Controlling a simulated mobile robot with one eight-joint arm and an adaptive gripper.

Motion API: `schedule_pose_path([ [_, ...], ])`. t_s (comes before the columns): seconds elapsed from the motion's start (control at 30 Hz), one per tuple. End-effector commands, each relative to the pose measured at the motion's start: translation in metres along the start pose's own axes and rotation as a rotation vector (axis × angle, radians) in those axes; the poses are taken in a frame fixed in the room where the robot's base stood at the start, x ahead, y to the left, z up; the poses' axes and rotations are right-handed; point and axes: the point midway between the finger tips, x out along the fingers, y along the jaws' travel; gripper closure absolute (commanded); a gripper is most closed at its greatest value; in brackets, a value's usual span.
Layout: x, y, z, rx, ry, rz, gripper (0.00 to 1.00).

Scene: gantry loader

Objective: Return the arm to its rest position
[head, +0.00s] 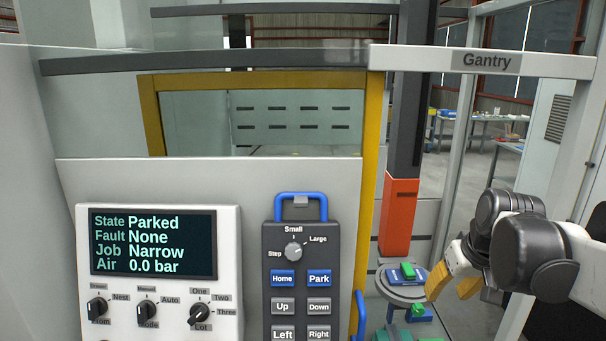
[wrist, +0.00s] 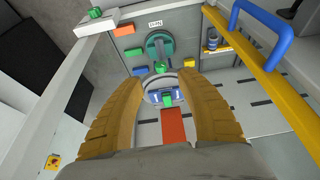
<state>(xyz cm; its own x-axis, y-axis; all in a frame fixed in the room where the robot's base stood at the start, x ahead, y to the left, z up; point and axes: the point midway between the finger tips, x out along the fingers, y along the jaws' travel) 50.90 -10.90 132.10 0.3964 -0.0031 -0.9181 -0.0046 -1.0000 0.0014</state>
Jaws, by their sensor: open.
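My arm (head: 535,255) reaches in from the right edge of the head view, with its dark joints and white links bent. My gripper (head: 453,284), with yellow fingers, points down and left beside a round grey fixture (head: 403,291) that carries a blue and green part (head: 408,271). In the wrist view my gripper (wrist: 161,80) is open, its two ridged fingers wide apart with nothing held between them. A green-topped part (wrist: 167,98) shows beyond the gap, at some distance. Contact with the fixture cannot be told.
A white panel (head: 228,300) reads State Parked, Fault None, Job Narrow, Air 0.0 bar. A grey pendant (head: 300,250) with blue handle hangs right of it. An orange and grey column (head: 399,215) stands behind the fixture. A yellow frame (wrist: 270,75) and blue handle run right in the wrist view.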

Motion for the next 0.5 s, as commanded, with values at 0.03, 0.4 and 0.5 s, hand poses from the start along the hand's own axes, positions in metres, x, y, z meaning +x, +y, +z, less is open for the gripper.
schedule_pose_path([
  [0.03,0.012,-0.008,0.014,-0.002,0.006,0.001,0.56],
  [0.4,0.05,-0.054,0.092,-0.004,0.08,0.012,0.56],
  [0.5,0.071,-0.07,0.126,-0.006,0.111,0.012,0.56],
])
